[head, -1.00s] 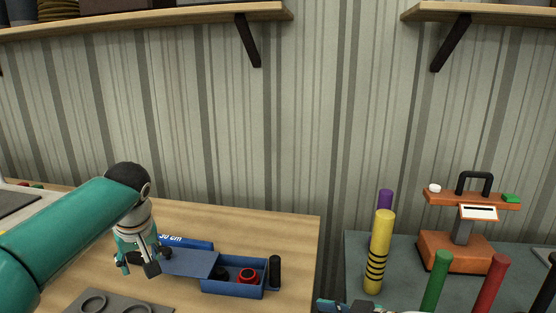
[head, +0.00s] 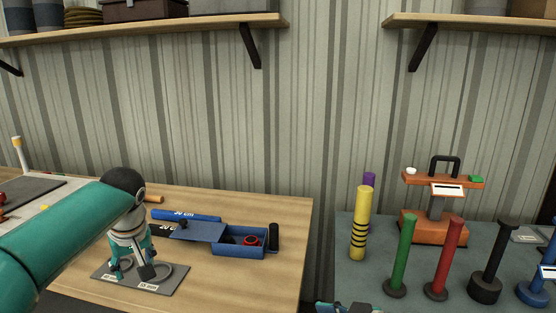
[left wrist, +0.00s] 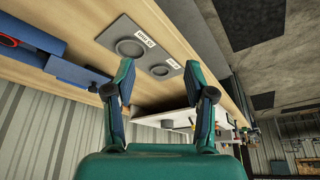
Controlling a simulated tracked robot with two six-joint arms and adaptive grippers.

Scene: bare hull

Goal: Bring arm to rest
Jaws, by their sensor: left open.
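My left arm, teal with a black joint, comes in from the left in the head view. Its gripper (head: 132,271) points down with fingers apart and nothing between them. It is in front of or above a grey plate (head: 172,286) with ring shapes and white labels; the exact height is unclear. In the left wrist view the open fingers (left wrist: 160,78) frame part of that plate (left wrist: 122,30). A teal and dark piece, seemingly my right gripper (head: 346,308), only peeks in at the bottom edge of the head view.
An open blue box (head: 238,250) with a red ring (head: 250,239) lies right of the left gripper, with a blue tube (head: 186,215) behind. A gap separates the wooden table (head: 290,215) from the grey table (head: 345,265), which holds coloured posts and an orange device (head: 434,228).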

